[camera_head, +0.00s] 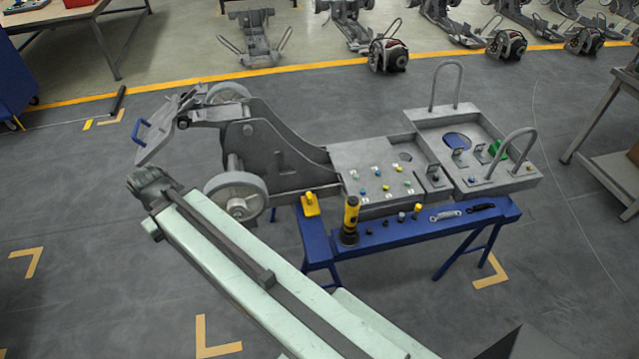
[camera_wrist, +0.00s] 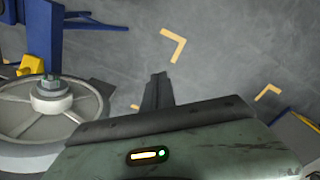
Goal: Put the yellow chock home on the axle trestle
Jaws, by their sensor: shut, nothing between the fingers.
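The yellow chock (camera_head: 310,204) sits on the left end of the blue trestle (camera_head: 316,236), just right of the front chassis wheel. In the wrist view, part of the yellow chock (camera_wrist: 31,66) shows at the left edge, behind the wheel and beside the blue trestle (camera_wrist: 42,35). My gripper (camera_wrist: 159,78) is shut and empty, over bare floor and right of the wheel, apart from the chock. In the head view my arm reaches left past the wheel; its fingertips cannot be made out there.
The grey wheel (camera_head: 237,196) stands close to my arm and left of the chock. A yellow-black torch (camera_head: 350,220) and several small parts stand on the blue bench top. The grey chassis (camera_head: 290,160) lies behind. Floor at the front left is clear.

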